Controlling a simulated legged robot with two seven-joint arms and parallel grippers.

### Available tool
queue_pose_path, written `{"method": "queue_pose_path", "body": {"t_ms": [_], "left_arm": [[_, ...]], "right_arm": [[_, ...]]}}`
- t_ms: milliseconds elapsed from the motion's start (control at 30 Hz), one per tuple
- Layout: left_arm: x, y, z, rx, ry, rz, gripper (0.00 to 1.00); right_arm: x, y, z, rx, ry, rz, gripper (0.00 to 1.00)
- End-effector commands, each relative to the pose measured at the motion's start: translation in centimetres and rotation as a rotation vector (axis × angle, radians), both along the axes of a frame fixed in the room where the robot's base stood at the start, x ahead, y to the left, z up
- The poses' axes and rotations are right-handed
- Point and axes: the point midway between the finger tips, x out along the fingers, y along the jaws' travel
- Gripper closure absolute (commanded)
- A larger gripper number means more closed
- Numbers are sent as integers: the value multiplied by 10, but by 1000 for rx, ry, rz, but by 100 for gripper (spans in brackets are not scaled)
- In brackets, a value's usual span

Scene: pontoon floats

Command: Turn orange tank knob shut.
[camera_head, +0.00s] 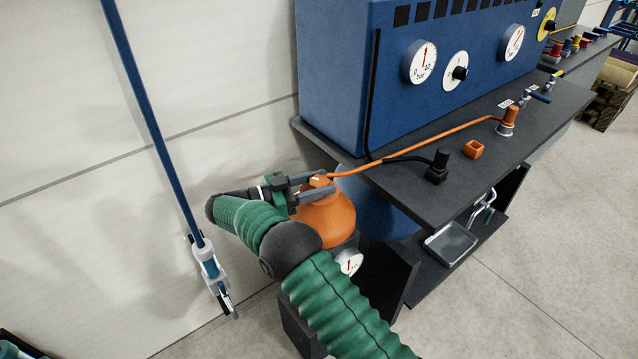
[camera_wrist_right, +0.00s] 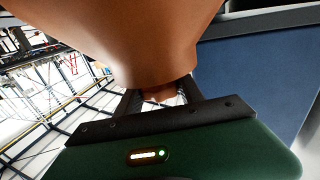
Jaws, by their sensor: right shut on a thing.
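The orange tank (camera_head: 328,218) sits low at the left end of the bench, partly behind my right arm. Its orange knob (camera_head: 320,181) is on top, between the fingers of my right gripper (camera_head: 312,187). The right gripper is shut on the knob. In the right wrist view the orange tank (camera_wrist_right: 135,35) fills the upper middle, and the knob (camera_wrist_right: 158,94) shows small between the dark fingers (camera_wrist_right: 160,97). Most of the knob is hidden there. My left gripper is not clearly in view.
An orange hose (camera_head: 430,142) runs from the tank top across the dark bench (camera_head: 400,187) to an orange fitting (camera_head: 508,117). A blue gauge cabinet (camera_head: 340,75) stands behind. A blue pole (camera_head: 150,115) leans at the left wall. Open floor lies at the lower right.

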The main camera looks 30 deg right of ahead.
Motion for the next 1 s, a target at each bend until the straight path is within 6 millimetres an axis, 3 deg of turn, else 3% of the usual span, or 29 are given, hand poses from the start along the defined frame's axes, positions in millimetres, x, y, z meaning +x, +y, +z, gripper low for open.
{"method": "queue_pose_path", "body": {"t_ms": [300,800,833,967,1000], "left_arm": [[0,0,-4,0,0,0,100],[0,0,-4,0,0,0,100],[0,0,-4,0,0,0,100],[0,0,-4,0,0,0,100],[0,0,-4,0,0,0,100]], "right_arm": [[1,-1,3,-4,-8,-96,96],[2,-1,5,-8,-11,-108,96],[2,-1,5,-7,-11,-109,51],[1,-1,4,-5,-8,-109,35],[1,-1,4,-5,-8,-110,35]]}}
